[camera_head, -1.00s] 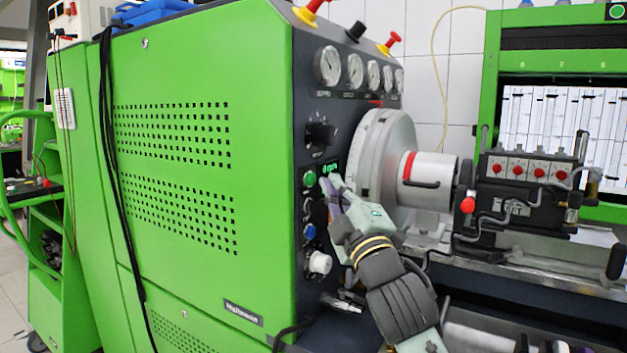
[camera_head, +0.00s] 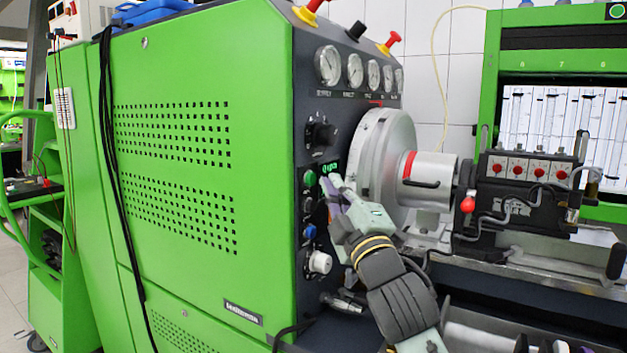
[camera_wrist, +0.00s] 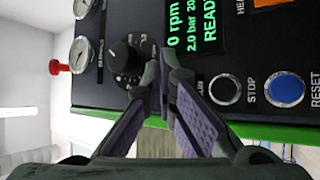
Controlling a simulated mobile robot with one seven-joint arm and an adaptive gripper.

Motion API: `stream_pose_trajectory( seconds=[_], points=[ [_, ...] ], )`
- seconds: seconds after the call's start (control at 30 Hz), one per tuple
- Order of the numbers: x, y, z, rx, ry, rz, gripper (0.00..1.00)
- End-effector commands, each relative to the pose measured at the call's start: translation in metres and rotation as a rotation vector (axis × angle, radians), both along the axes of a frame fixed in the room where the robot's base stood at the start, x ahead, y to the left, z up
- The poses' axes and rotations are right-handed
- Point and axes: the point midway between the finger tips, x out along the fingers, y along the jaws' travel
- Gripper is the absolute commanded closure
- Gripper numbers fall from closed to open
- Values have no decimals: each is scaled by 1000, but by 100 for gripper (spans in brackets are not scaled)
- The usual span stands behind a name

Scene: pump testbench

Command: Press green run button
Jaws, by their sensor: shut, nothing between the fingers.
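The green run button (camera_head: 309,178) is on the dark front panel of the green testbench, below the small green-lit display (camera_head: 329,168). My gripper (camera_head: 328,184) is shut and empty, its fingertips just right of the button in the head view. In the wrist view my gripper (camera_wrist: 162,75) has its tips together, left of the RUN label, and they hide the green button. I cannot tell whether the tips touch it. The display (camera_wrist: 192,28) reads 0 rpm and READY in the wrist view.
The black stop button (camera_wrist: 224,89) and blue reset button (camera_wrist: 285,89) sit beside the fingers. A black knob (camera_head: 321,134) is above the display, and a white knob (camera_head: 319,262) is lower. The large grey flywheel (camera_head: 385,155) stands close to the right of my gripper.

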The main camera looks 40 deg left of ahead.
Motion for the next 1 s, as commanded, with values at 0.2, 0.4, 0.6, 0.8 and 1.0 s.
stream_pose_trajectory(
  seconds=[0.2, 0.4, 0.6, 0.8, 1.0],
  points=[
    [-1, 4, 0, 0, 0, 1, 100],
    [-2, 8, 0, 0, 0, 0, 100],
    [-2, 8, 0, 0, 0, 0, 100],
    [-2, 9, 0, 0, 0, 0, 100],
    [-3, 12, 0, 0, 0, 1, 100]
  ],
)
